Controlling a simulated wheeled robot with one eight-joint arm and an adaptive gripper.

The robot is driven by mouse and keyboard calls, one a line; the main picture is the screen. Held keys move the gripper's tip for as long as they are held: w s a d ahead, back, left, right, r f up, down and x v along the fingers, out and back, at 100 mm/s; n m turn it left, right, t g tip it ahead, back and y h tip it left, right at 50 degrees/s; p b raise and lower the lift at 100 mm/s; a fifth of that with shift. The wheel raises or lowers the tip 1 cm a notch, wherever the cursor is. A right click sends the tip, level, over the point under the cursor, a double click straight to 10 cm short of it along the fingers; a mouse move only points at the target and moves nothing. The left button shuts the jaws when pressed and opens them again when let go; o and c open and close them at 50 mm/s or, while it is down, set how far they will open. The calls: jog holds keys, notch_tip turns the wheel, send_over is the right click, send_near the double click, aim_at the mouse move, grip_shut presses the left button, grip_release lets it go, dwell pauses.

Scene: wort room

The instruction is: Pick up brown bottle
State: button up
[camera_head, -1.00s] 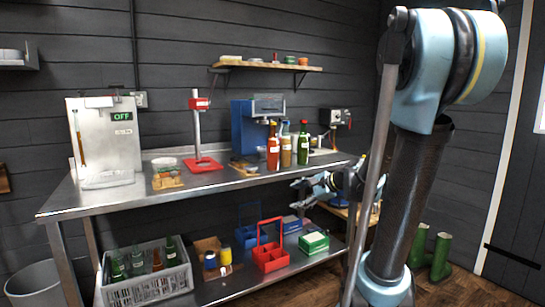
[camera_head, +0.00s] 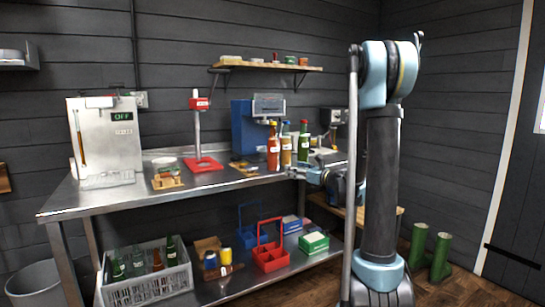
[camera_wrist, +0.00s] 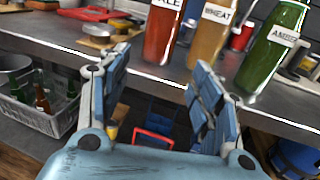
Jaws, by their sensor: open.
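A brown bottle (camera_head: 286,157) with a white label stands upright on the steel bench, between a red bottle (camera_head: 273,155) and a green bottle (camera_head: 303,152). In the wrist view the brown bottle (camera_wrist: 204,45) has a label reading WHEAT, and its top is cut off. My gripper (camera_wrist: 160,80) is open and empty, with its blue-padded fingers apart, in front of the bench edge and below the bottles. It touches no bottle. In the head view my gripper (camera_head: 306,174) shows small at the bench's right front edge.
A grey crate (camera_head: 150,288) on the lower shelf holds several bottles, one brownish (camera_head: 157,261). The bench edge (camera_wrist: 165,80) lies between my gripper and the bottles. A red stand (camera_head: 203,163) is farther left.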

aim_at(277, 164)
jog(key=x, duration=0.9)
jog(key=shift+w+a, duration=0.2)
jog(key=shift+r+x, duration=0.15)
jog(key=shift+x, duration=1.15)
jog(key=shift+r+x, duration=0.15)
jog(key=shift+x, duration=1.15)
grip_shut()
